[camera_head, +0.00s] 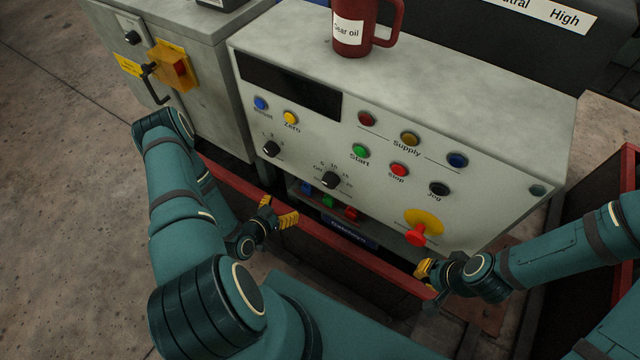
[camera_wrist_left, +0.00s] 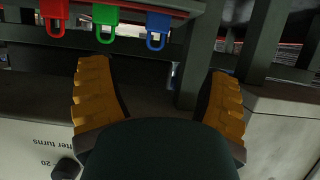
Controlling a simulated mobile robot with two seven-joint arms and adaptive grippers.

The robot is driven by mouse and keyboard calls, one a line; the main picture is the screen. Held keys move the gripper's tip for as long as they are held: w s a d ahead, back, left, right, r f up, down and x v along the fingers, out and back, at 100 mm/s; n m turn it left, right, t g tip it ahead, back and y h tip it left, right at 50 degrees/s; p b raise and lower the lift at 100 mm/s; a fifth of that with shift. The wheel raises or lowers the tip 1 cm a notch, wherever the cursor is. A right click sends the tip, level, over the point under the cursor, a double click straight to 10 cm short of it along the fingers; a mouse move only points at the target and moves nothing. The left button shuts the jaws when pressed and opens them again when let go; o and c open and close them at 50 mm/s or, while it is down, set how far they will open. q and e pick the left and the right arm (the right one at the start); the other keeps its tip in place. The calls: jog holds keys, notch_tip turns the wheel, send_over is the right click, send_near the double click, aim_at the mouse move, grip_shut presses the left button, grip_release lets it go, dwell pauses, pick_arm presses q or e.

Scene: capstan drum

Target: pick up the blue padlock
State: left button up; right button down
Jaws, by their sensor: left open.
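The blue padlock (camera_head: 306,189) hangs on the left of a row of three, below the front panel. In the left wrist view the blue padlock (camera_wrist_left: 157,40) is at the top middle, the rightmost of the row. My left gripper (camera_head: 278,211) is open and empty, to the left of and apart from the padlock. In its wrist view the two yellow fingers (camera_wrist_left: 160,70) are spread wide, with the blue padlock beyond the gap between them. My right gripper (camera_head: 425,272) is near the red rail at the lower right; its finger opening is not clear.
A green padlock (camera_head: 328,201) and a red padlock (camera_head: 351,213) hang close beside the blue one. The grey control panel (camera_head: 300,140) juts out above them. A red rail (camera_head: 360,259) runs in front. A dark red mug (camera_head: 353,30) stands on the console.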

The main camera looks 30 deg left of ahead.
aim_at(305, 189)
pick_arm(q)
jog(key=b+x, duration=0.1)
jog(key=x, duration=0.7)
jog(key=shift+w+f+b, duration=0.1)
jog(key=shift+w+b, duration=0.05)
jog(key=shift+b, duration=0.25)
jog(key=shift+b+x, duration=0.75)
jog(key=shift+x, duration=1.95)
jog(key=shift+d, duration=0.2)
jog(key=c, duration=1.3)
